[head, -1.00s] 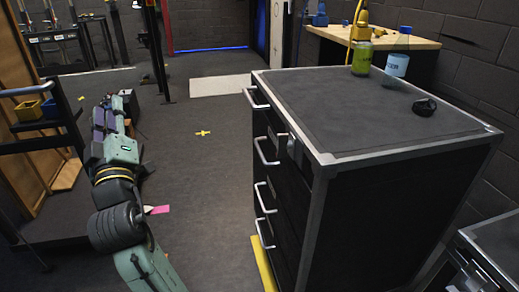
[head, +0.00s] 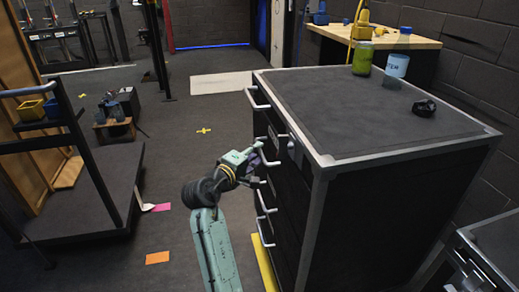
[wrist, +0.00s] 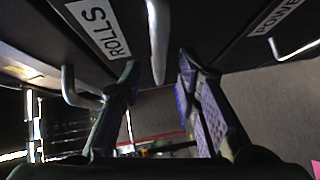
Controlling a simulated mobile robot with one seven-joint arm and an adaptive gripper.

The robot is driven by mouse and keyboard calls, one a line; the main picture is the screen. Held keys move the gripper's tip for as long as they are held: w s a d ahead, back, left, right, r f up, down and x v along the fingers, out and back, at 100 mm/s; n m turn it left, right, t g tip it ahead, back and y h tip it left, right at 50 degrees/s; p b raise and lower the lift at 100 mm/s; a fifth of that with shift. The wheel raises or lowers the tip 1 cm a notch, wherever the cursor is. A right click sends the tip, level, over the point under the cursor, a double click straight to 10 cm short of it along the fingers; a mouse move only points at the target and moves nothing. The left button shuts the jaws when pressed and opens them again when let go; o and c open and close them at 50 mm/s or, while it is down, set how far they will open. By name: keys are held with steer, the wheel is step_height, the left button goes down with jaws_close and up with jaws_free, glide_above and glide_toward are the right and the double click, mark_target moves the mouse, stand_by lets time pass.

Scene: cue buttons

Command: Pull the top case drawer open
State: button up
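The black case (head: 400,205) with a grey metal frame stands at the right of the head view. Its drawer front carries silver bar handles in a column, and the drawers look shut. The top handle (head: 256,99) is near the upper left edge; the second handle (head: 265,153) is below it. My gripper (head: 262,160) is at the second handle's height, below the top one. In the wrist view my gripper (wrist: 158,65) is open, with a silver handle (wrist: 157,35) between and ahead of its fingertips. I cannot tell whether they touch.
Labels "ROLLS" (wrist: 101,28) and "POWER" (wrist: 272,17) show on drawer fronts.

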steer(key=shift+x, duration=1.45)
steer(key=shift+c, duration=0.2)
jaws_close()
